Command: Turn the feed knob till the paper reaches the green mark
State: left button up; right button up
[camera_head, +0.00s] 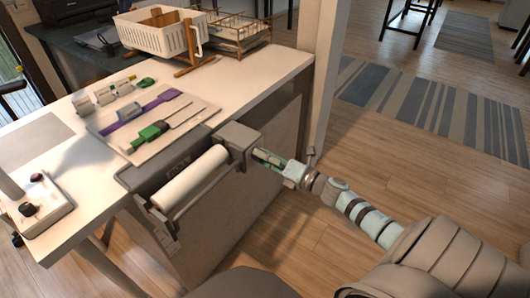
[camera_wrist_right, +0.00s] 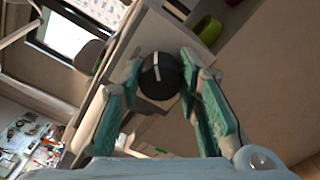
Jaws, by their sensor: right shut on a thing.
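A white paper roll (camera_head: 190,178) sits in a grey holder (camera_head: 238,134) fixed along the table's front edge. The feed knob (camera_wrist_right: 160,76) is a black round knob with a white line, seen in the right wrist view. My right gripper (camera_head: 262,156) is at the right end of the holder. In the right wrist view its teal fingers (camera_wrist_right: 162,88) stand on both sides of the knob, shut on it. The knob is hidden behind the gripper in the head view. I cannot make out the green mark or the paper's edge. My left gripper is not in view.
A pale board (camera_head: 185,125) with purple and green tools lies behind the roll. A white basket (camera_head: 160,38) and a wire rack (camera_head: 238,32) stand at the back. A white stand (camera_head: 45,205) is at the left. Floor right of the table is open.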

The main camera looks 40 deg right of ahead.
pick_arm(q)
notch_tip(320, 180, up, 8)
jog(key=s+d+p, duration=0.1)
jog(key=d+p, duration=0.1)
jog(key=p, duration=0.6)
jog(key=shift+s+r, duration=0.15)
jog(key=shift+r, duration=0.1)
pick_arm(e)
jog(key=shift+a+f+m, duration=0.1)
jog(key=shift+f+m, duration=0.05)
jog(key=shift+m, duration=13.25)
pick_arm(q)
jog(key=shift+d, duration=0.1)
pick_arm(e)
jog(key=o, duration=1.1)
jog(key=shift+o, duration=0.2)
jog(key=shift+s, duration=0.1)
